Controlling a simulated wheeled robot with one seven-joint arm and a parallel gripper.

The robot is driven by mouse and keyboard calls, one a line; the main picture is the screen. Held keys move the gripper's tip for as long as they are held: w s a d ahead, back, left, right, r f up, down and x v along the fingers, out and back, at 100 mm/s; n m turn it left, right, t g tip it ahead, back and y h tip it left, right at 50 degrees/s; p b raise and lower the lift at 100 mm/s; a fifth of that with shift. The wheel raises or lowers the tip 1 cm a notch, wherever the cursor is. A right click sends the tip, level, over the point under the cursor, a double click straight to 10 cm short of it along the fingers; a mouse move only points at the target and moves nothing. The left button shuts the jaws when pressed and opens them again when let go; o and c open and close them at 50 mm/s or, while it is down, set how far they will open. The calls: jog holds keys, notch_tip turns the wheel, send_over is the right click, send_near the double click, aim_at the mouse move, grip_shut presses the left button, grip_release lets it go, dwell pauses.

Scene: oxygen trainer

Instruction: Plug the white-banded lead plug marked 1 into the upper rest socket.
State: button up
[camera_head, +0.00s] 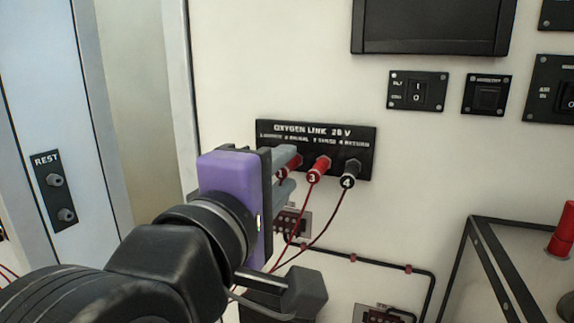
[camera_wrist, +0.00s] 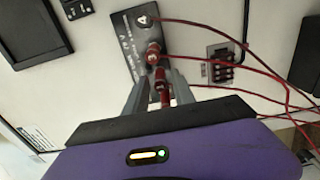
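The plug marked 1 (camera_head: 282,173) is red and sits at the left of the Oxygen Link panel (camera_head: 364,140). It is partly hidden by my gripper, and its white band is not clear. My gripper (camera_head: 284,171) has its grey fingers above and below this plug. In the wrist view the fingers (camera_wrist: 160,82) stand either side of a red plug (camera_wrist: 161,88), apparently with small gaps, so it looks open around it. The rest panel (camera_head: 48,160) is at the left. Its upper rest socket (camera_head: 55,180) and lower socket (camera_head: 66,214) both look empty.
The red plug 3 (camera_head: 318,171) and black plug 4 (camera_head: 349,174) sit close to the right of my gripper. Red leads hang below them, past a small terminal block (camera_wrist: 221,67). A frame edge (camera_head: 178,70) stands between the two panels. A black-edged case (camera_head: 490,250) is at lower right.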

aim_at(281, 174)
grip_shut()
jog(key=shift+s, duration=0.1)
jog(key=shift+p+v, duration=0.6)
jog(key=shift+v, duration=1.85)
